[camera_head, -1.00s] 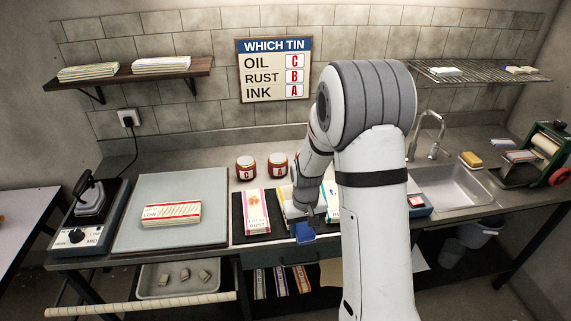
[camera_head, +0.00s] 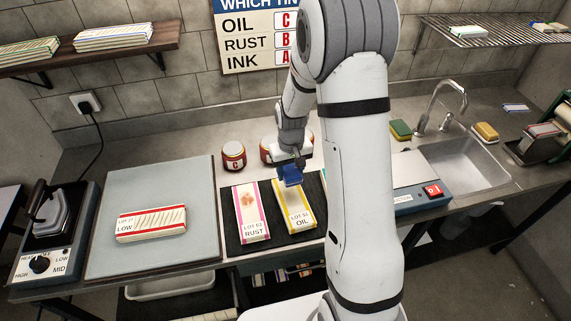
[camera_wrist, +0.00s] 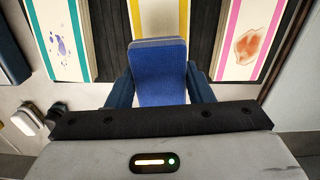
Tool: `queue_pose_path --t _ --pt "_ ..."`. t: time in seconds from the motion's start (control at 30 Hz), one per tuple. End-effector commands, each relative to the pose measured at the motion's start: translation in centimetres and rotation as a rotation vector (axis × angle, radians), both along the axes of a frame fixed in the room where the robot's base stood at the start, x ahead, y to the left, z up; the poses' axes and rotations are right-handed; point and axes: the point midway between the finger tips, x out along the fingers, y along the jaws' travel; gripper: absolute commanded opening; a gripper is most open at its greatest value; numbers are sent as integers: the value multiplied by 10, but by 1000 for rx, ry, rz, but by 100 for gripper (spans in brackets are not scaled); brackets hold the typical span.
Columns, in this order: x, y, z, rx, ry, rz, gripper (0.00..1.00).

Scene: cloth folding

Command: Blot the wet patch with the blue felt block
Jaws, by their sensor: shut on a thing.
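My gripper (camera_head: 291,163) is shut on the blue felt block (camera_head: 291,176), with one finger on each side of it in the wrist view (camera_wrist: 158,90). The block is above the far part of the yellow-bordered cloth marked OIL (camera_head: 299,214), which lies on a black mat (camera_head: 267,232). I cannot tell whether block and cloth touch. No wet patch is clearly visible on this cloth; the block hides part of it. Left of it lies the pink-bordered RUST cloth (camera_head: 249,222) with an orange-brown stain. A teal-bordered cloth with purple spots (camera_wrist: 62,45) shows in the wrist view.
A grey pressing board (camera_head: 150,258) with a folded cloth (camera_head: 151,223) and an iron (camera_head: 51,222) are at left. A red-switched device (camera_head: 425,196) and a sink (camera_head: 470,165) are at right.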

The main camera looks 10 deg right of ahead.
Motion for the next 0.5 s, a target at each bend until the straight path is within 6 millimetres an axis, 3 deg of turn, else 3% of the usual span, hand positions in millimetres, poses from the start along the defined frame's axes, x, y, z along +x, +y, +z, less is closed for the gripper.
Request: queue_pose_path --t 0.5 --pt "0 4 -50 0 1 9 29"
